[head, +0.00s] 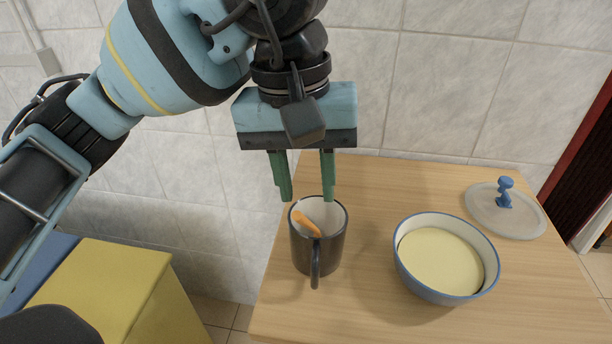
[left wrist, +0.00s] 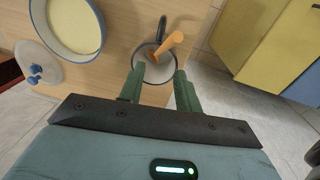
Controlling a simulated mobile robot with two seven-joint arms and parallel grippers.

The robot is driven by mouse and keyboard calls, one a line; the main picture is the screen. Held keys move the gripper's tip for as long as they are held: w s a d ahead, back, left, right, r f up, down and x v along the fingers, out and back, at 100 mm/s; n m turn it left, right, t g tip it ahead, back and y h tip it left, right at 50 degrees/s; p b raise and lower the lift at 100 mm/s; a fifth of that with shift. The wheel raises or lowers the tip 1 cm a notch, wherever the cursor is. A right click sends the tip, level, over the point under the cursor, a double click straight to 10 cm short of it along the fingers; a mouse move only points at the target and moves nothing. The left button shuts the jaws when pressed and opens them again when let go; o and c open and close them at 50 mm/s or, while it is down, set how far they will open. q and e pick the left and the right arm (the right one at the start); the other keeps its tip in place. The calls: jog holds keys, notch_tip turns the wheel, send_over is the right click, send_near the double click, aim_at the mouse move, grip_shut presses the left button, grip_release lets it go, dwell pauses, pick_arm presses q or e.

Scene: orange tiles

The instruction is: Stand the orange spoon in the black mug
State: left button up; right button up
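The black mug (head: 322,252) stands upright near the left edge of the wooden table, its handle toward the camera. The orange spoon (head: 307,223) is inside the mug, leaning against the rim. In the left wrist view the spoon (left wrist: 167,49) sticks up out of the mug (left wrist: 146,51). My left gripper (head: 308,196) is above the mug with its green fingers apart and nothing between them. It also shows in the left wrist view (left wrist: 158,80). The fingers look clear of the spoon. My right gripper is not in view.
A white bowl with a blue rim (head: 408,270) and pale yellow contents stands right of the mug. A clear lid with a blue knob (head: 505,212) lies behind it to the right. A yellow cabinet (head: 105,290) stands left of the table (head: 385,185). A tiled wall is behind.

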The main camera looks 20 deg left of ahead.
pick_arm(q)
notch_tip(320, 180, up, 8)
jog(key=p, duration=0.1)
jog(key=shift+s+a+f, duration=0.15)
jog(key=shift+a, duration=0.2)
dwell(0.3)
dwell(0.5)
